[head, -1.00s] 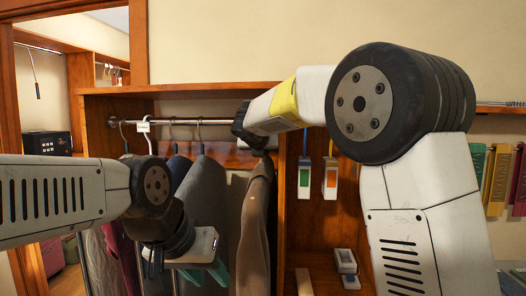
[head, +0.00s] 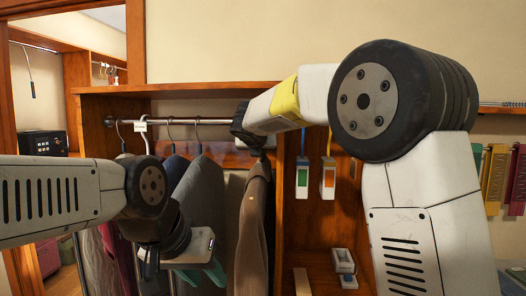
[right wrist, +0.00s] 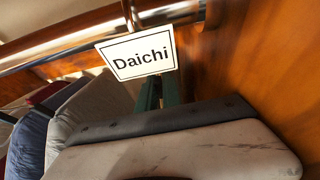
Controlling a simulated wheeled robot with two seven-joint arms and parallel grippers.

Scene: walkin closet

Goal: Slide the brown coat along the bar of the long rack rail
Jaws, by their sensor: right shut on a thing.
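The brown coat (head: 252,235) hangs from the rail (head: 190,121) at the right end of the hanging clothes, beside the wooden upright. My right gripper (right wrist: 160,92) is at the rail, right above the coat's shoulder. In the right wrist view its green fingers are partly hidden behind a white tag reading "Daichi" (right wrist: 136,56). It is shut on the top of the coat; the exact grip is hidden. My left gripper (head: 203,274) hangs low in front of the grey clothes, its teal fingers apart, holding nothing that I can see.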

